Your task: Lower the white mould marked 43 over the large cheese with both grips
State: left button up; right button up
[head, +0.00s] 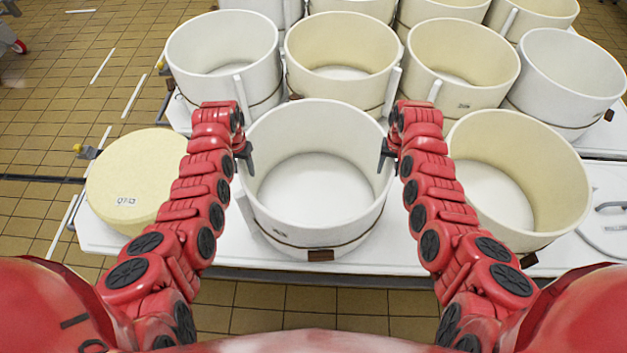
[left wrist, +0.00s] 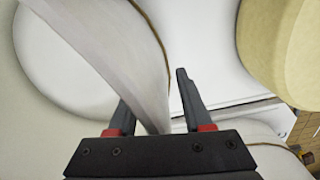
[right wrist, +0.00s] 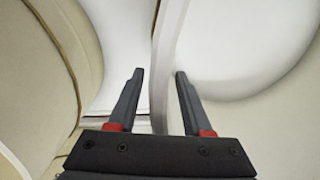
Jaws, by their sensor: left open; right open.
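The white mould (head: 318,235) stands upright on the white table between my arms, open at the top, empty, with a dark cord and a small tag; no number is readable. The large cheese (head: 138,175), a pale yellow wheel with a small printed mark, lies to its left and partly shows in the left wrist view (left wrist: 290,45). My left gripper (head: 246,160) is open at the mould's left rim, its wall between the fingers (left wrist: 152,95). My right gripper (head: 387,152) is open at the right rim, the wall between its fingers (right wrist: 158,95).
Several white and cream moulds stand behind; a cream mould (head: 568,185) stands close on the right. A white lid (head: 607,225) with a handle lies at the far right. The table's front edge (head: 400,270) is near me.

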pick_arm(q)
jog(key=shift+f, duration=0.3)
pick_arm(e)
jog(key=shift+f, duration=0.3)
pick_arm(q)
grip_shut()
pick_arm(e)
grip_shut()
pick_arm(q)
jog(key=shift+r, duration=0.1)
pick_arm(e)
jog(key=shift+d+r, duration=0.1)
dwell(0.6)
